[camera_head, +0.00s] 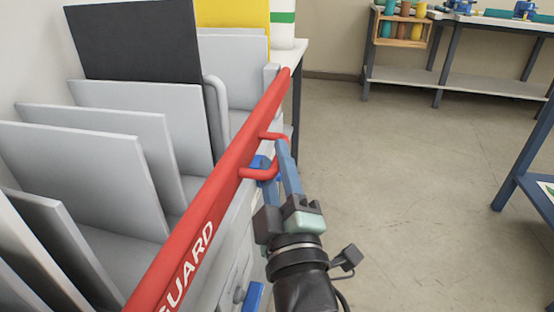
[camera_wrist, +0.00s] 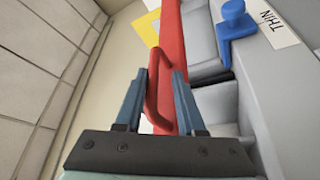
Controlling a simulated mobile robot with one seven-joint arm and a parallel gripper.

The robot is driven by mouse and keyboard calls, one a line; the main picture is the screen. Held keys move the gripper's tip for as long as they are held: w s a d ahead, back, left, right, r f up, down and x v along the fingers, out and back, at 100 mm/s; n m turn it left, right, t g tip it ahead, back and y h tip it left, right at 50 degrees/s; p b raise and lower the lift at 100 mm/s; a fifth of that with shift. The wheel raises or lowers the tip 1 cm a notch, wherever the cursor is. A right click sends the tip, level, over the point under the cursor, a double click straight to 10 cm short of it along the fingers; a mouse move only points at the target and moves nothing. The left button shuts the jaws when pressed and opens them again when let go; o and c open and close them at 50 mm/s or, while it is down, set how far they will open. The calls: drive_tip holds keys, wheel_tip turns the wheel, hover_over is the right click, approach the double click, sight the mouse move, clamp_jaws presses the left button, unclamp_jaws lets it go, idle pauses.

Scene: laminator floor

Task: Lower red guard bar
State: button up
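The red guard bar (camera_head: 215,190) runs diagonally across the front of the upright panel slots in the head view, with "GUARD" lettered on its near end. A red loop handle (camera_head: 262,173) sticks out from its side. My gripper (camera_head: 276,160) is at this handle, its blue fingers on either side of it. In the wrist view, the handle (camera_wrist: 153,92) lies between the separated fingertips of my gripper (camera_wrist: 160,75), with a gap showing on the right, so the gripper looks open. The bar (camera_wrist: 170,50) passes behind them. Contact with the handle cannot be told.
Grey panels (camera_head: 90,170) and a black panel (camera_head: 135,40) stand in slots behind the bar. A workbench (camera_head: 475,82) stands at the back right. The floor (camera_head: 410,170) to the right is clear.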

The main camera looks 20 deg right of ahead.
drive_tip(key=shift+o, duration=0.7)
drive_tip(key=shift+r, duration=0.1)
drive_tip(key=shift+s, duration=0.1)
drive_tip(key=shift+s, duration=0.15)
drive_tip(key=p+v, duration=0.1)
drive_tip(key=v, duration=1.1)
drive_tip(key=shift+s+p, duration=0.25)
drive_tip(key=shift+p, duration=0.1)
drive_tip(key=shift+a+f, duration=0.1)
drive_tip(key=shift+f, duration=0.15)
drive_tip(key=shift+r, duration=0.1)
